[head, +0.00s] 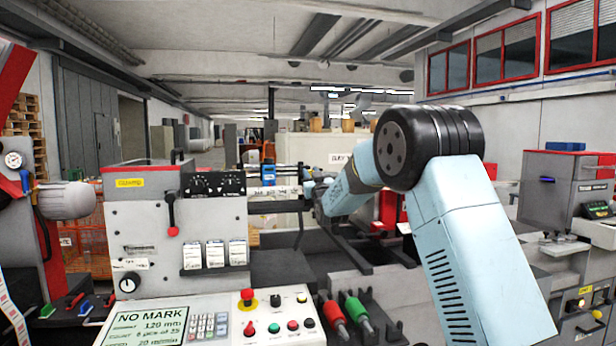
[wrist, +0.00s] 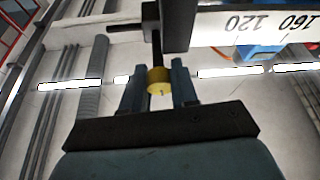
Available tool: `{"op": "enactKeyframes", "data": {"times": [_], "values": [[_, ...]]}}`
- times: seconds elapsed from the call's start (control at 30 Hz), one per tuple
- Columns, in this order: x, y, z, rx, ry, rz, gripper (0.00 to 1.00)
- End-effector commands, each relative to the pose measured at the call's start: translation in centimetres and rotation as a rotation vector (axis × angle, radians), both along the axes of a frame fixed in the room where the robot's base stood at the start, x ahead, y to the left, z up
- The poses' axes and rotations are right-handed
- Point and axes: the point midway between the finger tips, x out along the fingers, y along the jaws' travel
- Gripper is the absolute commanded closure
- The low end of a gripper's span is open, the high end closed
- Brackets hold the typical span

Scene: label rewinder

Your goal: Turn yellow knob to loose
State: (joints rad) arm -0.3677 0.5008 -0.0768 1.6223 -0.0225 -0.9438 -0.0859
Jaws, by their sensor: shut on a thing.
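The yellow knob (wrist: 159,80) shows in the wrist view, between the two fingers of my gripper (wrist: 158,88). The gripper is shut on it, with one finger on each side. A dark shaft runs from the knob up to a dark block (wrist: 179,25) beside a white scale bar (wrist: 235,25) with printed numbers. In the head view, my arm reaches left to the rewinder's middle, and the gripper end (head: 318,197) is small there. The knob cannot be made out in the head view.
A grey machine panel (head: 184,225) with a red-handled lever stands left of my gripper. A control console (head: 215,322) with a display and buttons is in front. Red and green handles (head: 345,315) stand on a dark rack below the arm. A blue part (wrist: 258,52) sits by the scale.

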Motion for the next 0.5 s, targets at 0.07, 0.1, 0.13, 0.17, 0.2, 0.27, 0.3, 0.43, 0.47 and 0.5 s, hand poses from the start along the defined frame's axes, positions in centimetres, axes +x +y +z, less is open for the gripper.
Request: {"op": "enactKeyframes", "data": {"times": [0.07,0.1,0.13,0.17,0.2,0.27,0.3,0.43,0.47,0.5], "values": [[-0.06,0.22,-0.40,-0.058,-0.010,0.003,1.00],[-0.06,0.23,-0.41,-0.091,-0.018,0.004,1.00],[-0.06,0.23,-0.43,-0.116,-0.026,0.004,1.00],[-0.06,0.24,-0.44,-0.142,-0.033,0.005,1.00],[-0.06,0.24,-0.46,-0.178,-0.043,0.004,1.00],[-0.06,0.26,-0.46,-0.233,-0.059,0.004,1.00],[-0.06,0.25,-0.46,-0.269,-0.069,0.005,1.00],[-0.06,0.24,-0.47,-0.389,-0.103,0.005,1.00],[-0.05,0.23,-0.46,-0.416,-0.111,0.004,1.00],[-0.05,0.24,-0.46,-0.453,-0.122,0.004,1.00]]}}
